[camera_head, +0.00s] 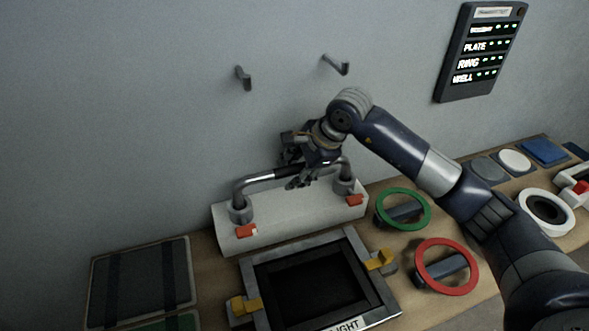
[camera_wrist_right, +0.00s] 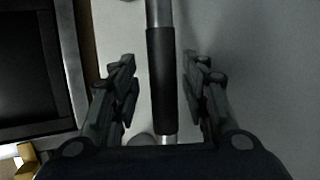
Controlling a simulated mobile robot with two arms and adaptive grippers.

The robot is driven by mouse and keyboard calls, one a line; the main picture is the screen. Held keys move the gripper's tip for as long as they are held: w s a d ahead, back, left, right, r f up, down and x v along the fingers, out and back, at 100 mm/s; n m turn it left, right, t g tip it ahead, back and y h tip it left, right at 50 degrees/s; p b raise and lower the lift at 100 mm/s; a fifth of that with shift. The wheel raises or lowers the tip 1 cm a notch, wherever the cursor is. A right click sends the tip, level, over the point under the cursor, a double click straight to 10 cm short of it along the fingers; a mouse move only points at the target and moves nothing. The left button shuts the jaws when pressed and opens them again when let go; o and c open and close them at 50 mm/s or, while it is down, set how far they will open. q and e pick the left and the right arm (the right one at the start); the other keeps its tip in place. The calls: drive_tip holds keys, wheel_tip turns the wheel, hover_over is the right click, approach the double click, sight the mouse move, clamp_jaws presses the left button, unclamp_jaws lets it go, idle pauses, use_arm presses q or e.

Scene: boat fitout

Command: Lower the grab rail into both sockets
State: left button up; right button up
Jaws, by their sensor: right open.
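The grab rail (camera_head: 262,176) is a shiny bent bar with a dark grip in its middle. Its two ends stand in the left socket (camera_head: 241,212) and the right socket (camera_head: 344,185) on a pale block (camera_head: 290,216). Whether the ends are fully seated I cannot tell. My right gripper (camera_head: 298,180) is at the middle of the rail. In the right wrist view the open fingers (camera_wrist_right: 157,85) stand either side of the dark grip (camera_wrist_right: 161,80), with gaps on both sides. My left gripper is not in view.
Red tabs (camera_head: 246,231) sit at each socket. In front is a framed hatch (camera_head: 372,291) with yellow latches (camera_head: 381,260). Green (camera_head: 428,209) and red (camera_head: 470,280) rings lie to the right. Two empty hooks (camera_head: 243,78) are on the wall, beside a sign panel (camera_head: 481,50).

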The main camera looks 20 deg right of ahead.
drive_tip(key=v, duration=1.2)
